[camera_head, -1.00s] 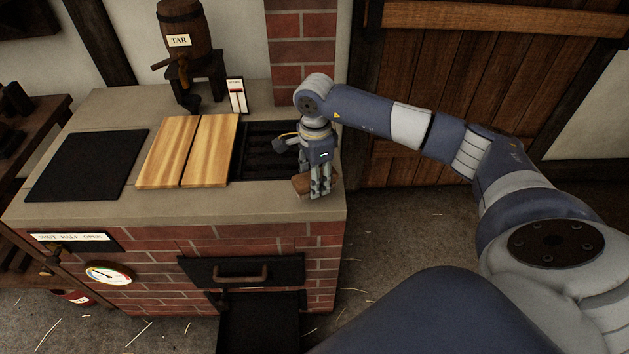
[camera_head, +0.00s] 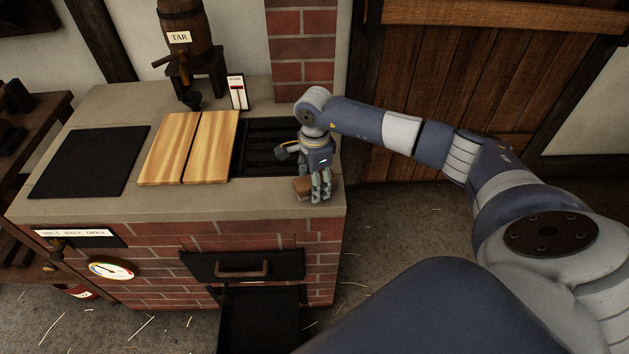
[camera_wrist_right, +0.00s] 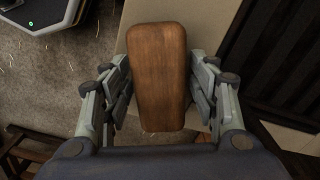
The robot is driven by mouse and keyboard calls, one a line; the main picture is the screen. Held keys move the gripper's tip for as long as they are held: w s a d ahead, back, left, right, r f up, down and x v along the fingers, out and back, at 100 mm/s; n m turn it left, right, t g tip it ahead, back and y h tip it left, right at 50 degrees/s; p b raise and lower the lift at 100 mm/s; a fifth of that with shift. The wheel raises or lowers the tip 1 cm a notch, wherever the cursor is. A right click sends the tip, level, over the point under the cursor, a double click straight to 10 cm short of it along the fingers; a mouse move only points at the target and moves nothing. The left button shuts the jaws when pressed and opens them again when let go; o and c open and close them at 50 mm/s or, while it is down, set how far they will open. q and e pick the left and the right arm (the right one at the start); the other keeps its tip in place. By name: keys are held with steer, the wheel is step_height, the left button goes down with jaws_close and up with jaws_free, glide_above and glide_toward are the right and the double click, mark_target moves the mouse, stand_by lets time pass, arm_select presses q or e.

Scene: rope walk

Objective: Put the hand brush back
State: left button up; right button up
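The hand brush (camera_head: 302,187) shows as a brown wooden block at the front right corner of the brick stove's counter top. My right gripper (camera_head: 320,195) points down there, with its fingers at the brush. In the right wrist view, the brush's wooden back (camera_wrist_right: 158,78) lies lengthwise between the two fingers of my right gripper (camera_wrist_right: 160,100), which close in on both its long sides. The bristles are hidden. I cannot tell whether the brush touches the counter top. My left gripper is not in view.
The brick stove (camera_head: 150,205) has a black plate (camera_head: 88,162), wooden boards (camera_head: 168,150) and a dark grate (camera_head: 265,150) on top. A tar barrel (camera_head: 186,62) on a stand and a small upright card (camera_head: 237,92) stand behind. The counter's front strip is bare.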

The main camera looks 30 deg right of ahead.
steer(key=shift+r, duration=0.15)
steer(key=shift+r, duration=0.2)
step_height(320, 180, up, 12)
steer(key=b, duration=0.1)
steer(key=shift+f+b, duration=0.15)
steer(key=shift+b, duration=0.25)
